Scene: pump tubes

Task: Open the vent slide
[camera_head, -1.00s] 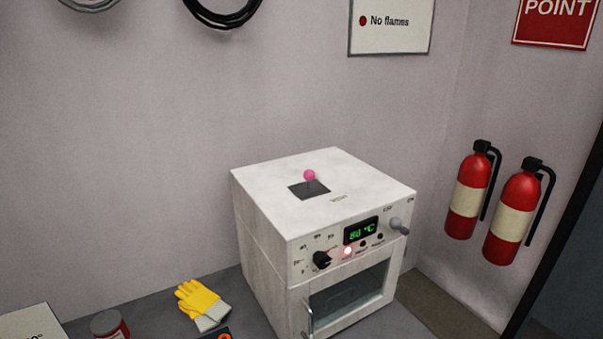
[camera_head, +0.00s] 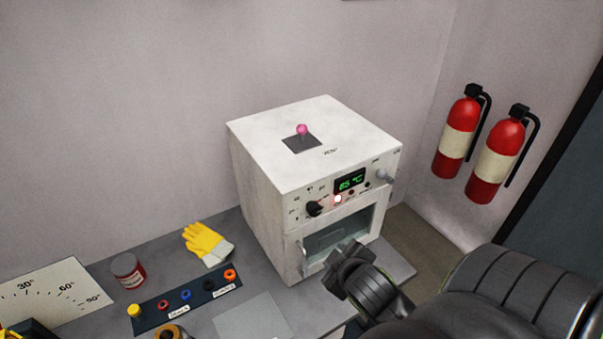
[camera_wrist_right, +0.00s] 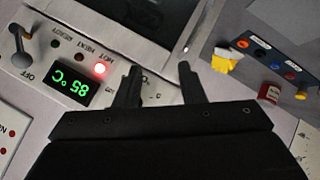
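The white oven (camera_head: 262,178) stands on the bench. On its top is the vent slide, a dark square plate (camera_head: 298,144) with a pink ball knob (camera_head: 302,129), next to printed lettering. My right gripper (camera_head: 343,262) is in front of the oven door, low and well away from the knob. In the right wrist view its two fingers (camera_wrist_right: 160,80) are apart with nothing between them, facing the oven's front panel; the vent slide is not in that view. My left gripper is not in view.
The front panel has a green display (camera_head: 349,180), a lit red lamp (camera_head: 338,199), a black dial (camera_head: 314,208) and a grey lever (camera_head: 385,177). Extinguishers (camera_head: 459,137) hang right.

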